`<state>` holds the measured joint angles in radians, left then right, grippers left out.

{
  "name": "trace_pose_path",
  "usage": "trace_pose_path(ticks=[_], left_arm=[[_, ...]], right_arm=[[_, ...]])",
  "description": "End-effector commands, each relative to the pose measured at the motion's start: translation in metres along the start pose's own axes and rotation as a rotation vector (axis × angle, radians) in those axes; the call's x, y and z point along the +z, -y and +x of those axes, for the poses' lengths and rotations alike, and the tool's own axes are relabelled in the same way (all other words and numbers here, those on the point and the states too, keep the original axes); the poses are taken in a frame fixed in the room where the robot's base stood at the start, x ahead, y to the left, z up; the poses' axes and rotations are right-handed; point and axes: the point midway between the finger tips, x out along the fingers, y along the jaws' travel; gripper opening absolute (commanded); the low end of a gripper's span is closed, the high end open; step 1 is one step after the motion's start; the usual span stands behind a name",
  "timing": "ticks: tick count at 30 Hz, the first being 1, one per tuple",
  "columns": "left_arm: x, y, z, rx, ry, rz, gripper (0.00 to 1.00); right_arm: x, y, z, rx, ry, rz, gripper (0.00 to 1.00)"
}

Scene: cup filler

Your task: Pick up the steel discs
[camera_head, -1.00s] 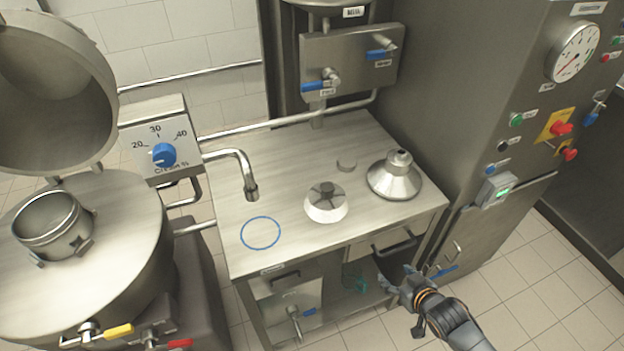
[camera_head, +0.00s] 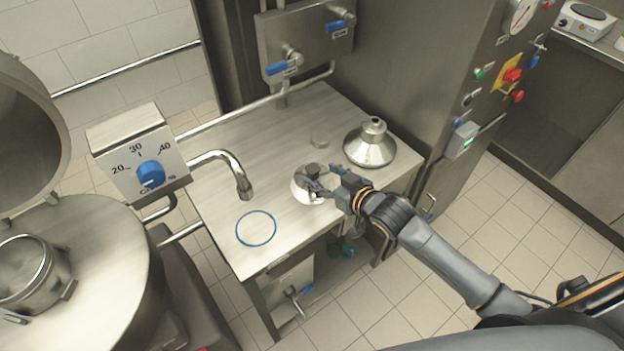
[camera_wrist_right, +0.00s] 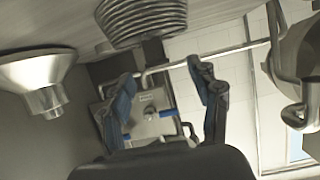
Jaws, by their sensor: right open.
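The steel discs (camera_head: 298,192) form a round pale stack with a dark knob on top, standing on the steel table (camera_head: 225,205). In the right wrist view, which is upside down, the stack (camera_wrist_right: 140,18) shows as ribbed layers at the top. My right gripper (camera_head: 315,188) is at the stack's right side in the head view, overlapping it and hiding part of it. In the wrist view its two fingers (camera_wrist_right: 167,92) are spread with nothing between them; the stack lies beyond their tips. Contact cannot be told. My left gripper is out of view.
A cone-shaped steel funnel (camera_head: 370,147) stands right of the discs, and a small steel cylinder (camera_head: 319,142) behind them. A bent spout (camera_head: 240,180) hangs over the table's left side, near a blue ring (camera_head: 256,228). A tall steel cabinet (camera_head: 440,70) bounds the right.

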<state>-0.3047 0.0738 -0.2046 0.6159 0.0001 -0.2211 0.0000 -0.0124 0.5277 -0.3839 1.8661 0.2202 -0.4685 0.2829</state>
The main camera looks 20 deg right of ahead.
Motion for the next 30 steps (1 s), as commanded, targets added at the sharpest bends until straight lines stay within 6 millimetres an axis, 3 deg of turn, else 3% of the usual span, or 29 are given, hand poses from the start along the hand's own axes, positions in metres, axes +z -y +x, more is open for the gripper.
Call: trace_pose_path(ticks=[5, 15, 25, 30], left_arm=[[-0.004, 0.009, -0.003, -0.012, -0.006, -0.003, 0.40], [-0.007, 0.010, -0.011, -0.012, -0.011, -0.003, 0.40], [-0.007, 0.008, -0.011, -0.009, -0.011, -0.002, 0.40], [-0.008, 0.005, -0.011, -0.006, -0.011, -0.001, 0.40]], right_arm=[[-0.002, 0.000, 0.010, -0.001, 0.000, 0.000, 0.62], [-0.004, -0.003, 0.051, -0.001, 0.000, 0.001, 0.62], [-0.002, -0.003, 0.057, -0.001, 0.001, 0.000, 0.62], [-0.002, -0.003, 0.056, -0.001, 0.001, 0.000, 0.28]])
